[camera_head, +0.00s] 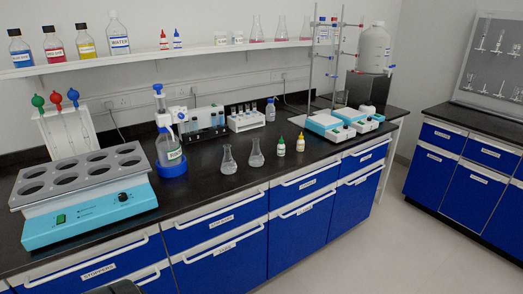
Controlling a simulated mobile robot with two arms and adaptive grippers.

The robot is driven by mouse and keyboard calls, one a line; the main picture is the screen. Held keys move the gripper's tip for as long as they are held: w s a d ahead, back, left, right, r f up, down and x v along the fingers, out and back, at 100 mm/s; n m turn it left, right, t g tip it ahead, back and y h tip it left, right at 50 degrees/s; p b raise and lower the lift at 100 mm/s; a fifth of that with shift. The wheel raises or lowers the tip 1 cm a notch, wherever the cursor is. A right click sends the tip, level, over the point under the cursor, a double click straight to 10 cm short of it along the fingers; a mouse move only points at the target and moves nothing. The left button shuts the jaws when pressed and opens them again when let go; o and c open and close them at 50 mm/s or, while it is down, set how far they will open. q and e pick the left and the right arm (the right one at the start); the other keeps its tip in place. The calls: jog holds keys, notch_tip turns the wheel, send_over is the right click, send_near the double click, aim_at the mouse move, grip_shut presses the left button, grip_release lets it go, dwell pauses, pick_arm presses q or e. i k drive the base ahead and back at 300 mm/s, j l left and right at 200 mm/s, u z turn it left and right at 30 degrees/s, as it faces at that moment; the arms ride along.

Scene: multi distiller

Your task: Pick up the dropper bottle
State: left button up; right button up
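Two small white bottles with pointed caps, which look like dropper bottles, stand upright on the black bench top, right of the middle. One has a green cap (281,147), the other a yellow cap (300,143); they stand a little apart. Two similar small bottles stand on the wall shelf, one with a red cap (163,41) and one with a blue cap (177,40). I cannot tell which one the task means. Neither of my grippers can be made out. A small dark grey part shows at the bottom edge, left of centre; I cannot tell what it is.
Two conical flasks (228,160) stand left of the bottles. A turquoise heating unit (90,214) fills the bench's left end. A distiller bottle in a blue base (172,168) stands beside it. Stirrers with stands (333,127) are at right. The bench front strip is clear.

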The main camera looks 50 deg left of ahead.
aim_at(280, 147)
jog(key=i+u, duration=0.35)
jog(key=i+l+u, duration=0.3)
jog(key=i, duration=0.25)
jog(key=i+l+u, duration=0.55)
jog(key=u, duration=0.25)
jog(key=i+l+u, duration=0.3)
jog(key=u, duration=0.15)
jog(key=i+l+u, duration=0.15)
jog(key=l+u, duration=0.3)
jog(key=i+l+u, duration=0.1)
jog(key=l+u, duration=1.25)
jog(key=l, duration=0.2)
